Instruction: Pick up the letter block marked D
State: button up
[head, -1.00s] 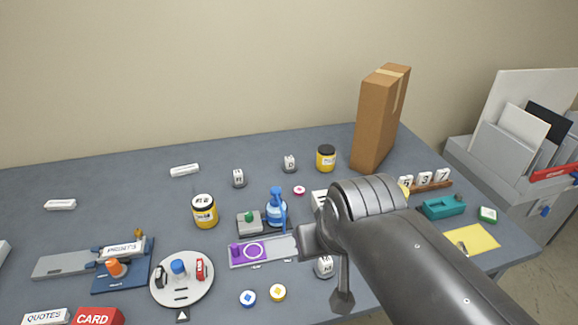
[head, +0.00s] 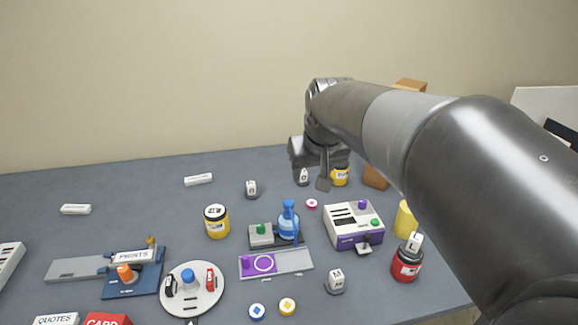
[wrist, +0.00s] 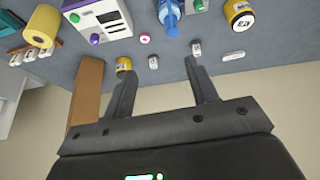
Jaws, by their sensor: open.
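The block marked D (head: 303,178) is a small white and grey letter block standing toward the back of the table. Its letter is too small to read clearly now. In the wrist view it shows as a small pale block (wrist: 153,62) between the fingers' lines of sight. My gripper (wrist: 160,70) is open with nothing between its fingers. In the head view my gripper (head: 311,172) is by the D block and partly overlaps it; I cannot tell the exact gap.
A yellow jar (head: 341,177) stands close right of the D block. Another letter block (head: 251,189) stands to its left. A tall cardboard box (wrist: 88,88) is near the jar, mostly hidden by my arm in the head view. A pink ring (head: 311,204) lies in front.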

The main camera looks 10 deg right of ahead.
jog(key=w+d+f, duration=0.2)
jog(key=w, duration=1.1)
send_near(303, 171)
jog(key=shift+n+g+y, duration=0.3)
jog(key=shift+n+g, duration=0.1)
jog(key=x, duration=0.4)
jog(key=shift+w+a+f, duration=0.15)
jog(key=shift+w+f, duration=0.1)
jog(key=shift+w, duration=0.15)
jog(key=shift+d+x, duration=0.2)
jog(key=shift+x, duration=1.3)
jog(key=shift+d+x, duration=0.2)
jog(key=shift+x, duration=1.3)
jog(key=shift+c, duration=0.5)
jog(key=shift+w+r, duration=0.1)
grip_shut()
